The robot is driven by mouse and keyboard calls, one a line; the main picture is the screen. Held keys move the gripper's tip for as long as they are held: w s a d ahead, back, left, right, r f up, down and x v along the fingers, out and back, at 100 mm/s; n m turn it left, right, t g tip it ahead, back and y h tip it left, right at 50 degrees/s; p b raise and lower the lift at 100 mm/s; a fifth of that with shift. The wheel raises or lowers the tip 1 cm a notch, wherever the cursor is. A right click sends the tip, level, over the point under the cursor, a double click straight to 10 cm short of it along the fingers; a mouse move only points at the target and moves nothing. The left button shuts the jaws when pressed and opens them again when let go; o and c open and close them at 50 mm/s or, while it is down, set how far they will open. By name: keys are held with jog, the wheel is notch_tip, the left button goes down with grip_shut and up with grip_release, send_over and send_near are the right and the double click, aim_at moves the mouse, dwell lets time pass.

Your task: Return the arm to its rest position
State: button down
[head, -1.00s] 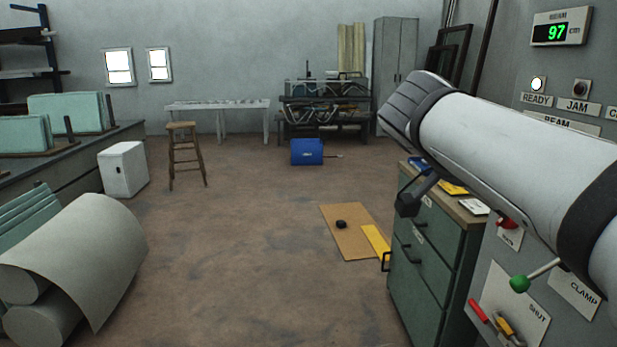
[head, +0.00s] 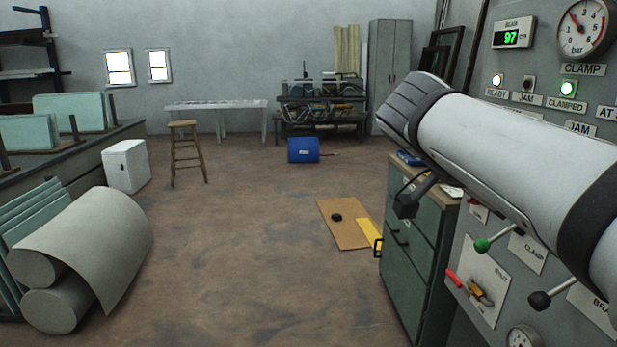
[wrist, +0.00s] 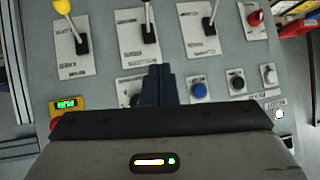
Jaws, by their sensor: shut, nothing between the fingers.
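My arm (head: 520,150) crosses the right side of the head view, its white link running from the right edge to a grey joint at upper middle. In the head view a dark part of my arm hangs below that joint, in front of the green drawer cabinet (head: 420,255). In the wrist view my gripper (wrist: 158,72) has its dark fingers together, with nothing between them. It shows in front of the grey control panel (wrist: 110,85), below a row of levers. Whether it touches the panel cannot be told.
The panel at right carries a green-knobbed lever (head: 482,245), a black-knobbed lever (head: 540,300) and a clamp gauge (head: 585,28). A cardboard sheet (head: 345,232) lies on the floor. The middle floor is clear.

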jog(key=s+a+f+n+g+y+p, duration=0.1)
jog(key=s+a+f+n+y+p, duration=0.6)
jog(key=n+p, duration=0.8)
jog(key=shift+a+f+n+y+p, duration=0.4)
jog(key=shift+a+f+y+p, duration=0.95)
jog(key=shift+a, duration=0.9)
jog(key=shift+f, duration=0.35)
